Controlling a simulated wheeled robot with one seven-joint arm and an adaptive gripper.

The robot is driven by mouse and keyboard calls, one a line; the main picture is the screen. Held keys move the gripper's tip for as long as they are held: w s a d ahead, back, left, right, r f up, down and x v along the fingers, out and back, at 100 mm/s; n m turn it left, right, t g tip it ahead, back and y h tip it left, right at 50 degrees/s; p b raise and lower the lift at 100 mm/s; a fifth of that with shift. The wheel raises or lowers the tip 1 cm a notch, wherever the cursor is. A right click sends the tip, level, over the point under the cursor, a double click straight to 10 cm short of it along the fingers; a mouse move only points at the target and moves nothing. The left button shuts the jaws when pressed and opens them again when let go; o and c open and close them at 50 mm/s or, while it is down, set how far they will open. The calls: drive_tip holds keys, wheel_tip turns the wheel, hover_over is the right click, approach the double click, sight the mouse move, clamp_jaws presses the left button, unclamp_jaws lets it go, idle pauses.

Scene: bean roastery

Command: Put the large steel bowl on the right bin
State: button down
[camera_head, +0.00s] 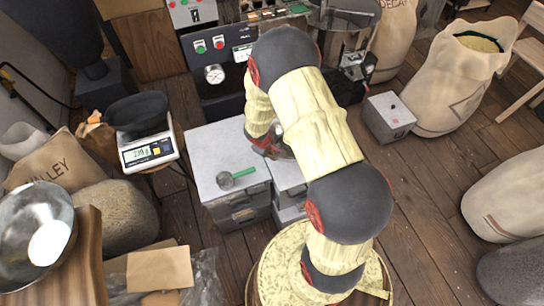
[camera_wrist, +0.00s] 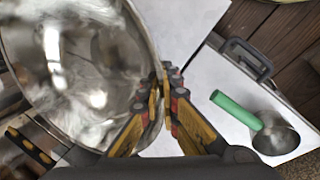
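In the wrist view a large shiny steel bowl (camera_wrist: 85,75) fills the left side. My gripper (camera_wrist: 165,85) has its fingertips pinched together at the bowl's right rim. In the head view my gripper (camera_head: 270,145) is over the grey bins, and my arm hides nearly all of this bowl. The left bin (camera_head: 240,205) has a pale top with a scoop on it. The right bin (camera_head: 289,174) stands beside it, partly covered by my arm. I cannot tell whether the bowl touches a bin top.
A green-handled scoop (camera_head: 236,178) lies on the left bin; it also shows in the wrist view (camera_wrist: 255,125). Another steel bowl (camera_head: 35,235) sits at the left. A scale (camera_head: 149,150) with a black pan stands nearby. A grey box (camera_head: 389,117) and sacks stand right.

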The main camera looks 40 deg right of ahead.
drive_tip(key=shift+w+f, duration=0.1)
drive_tip(key=shift+f, duration=0.15)
drive_tip(key=shift+f, duration=0.1)
drive_tip(key=c, duration=2)
unclamp_jaws()
drive_tip(key=shift+c, duration=0.2)
drive_tip(key=s+a+r+m+t+p, duration=0.1)
drive_tip(key=a+r+p, duration=0.2)
drive_tip(key=r, duration=1.1)
drive_tip(key=a+r+m+p, duration=0.1)
drive_tip(key=a+r+p, duration=0.1)
drive_tip(key=r, duration=1.1)
drive_tip(key=s+a+r+m+t+y, duration=0.1)
drive_tip(key=s+a+r, duration=0.5)
drive_tip(key=s+r, duration=0.3)
drive_tip(key=s+a+r+m+t+y, duration=0.1)
drive_tip(key=s+a+r+t+y, duration=0.1)
drive_tip(key=s+a+r, duration=0.4)
drive_tip(key=v, duration=0.7)
drive_tip(key=shift+r, duration=0.25)
drive_tip(key=shift+s+d, duration=0.1)
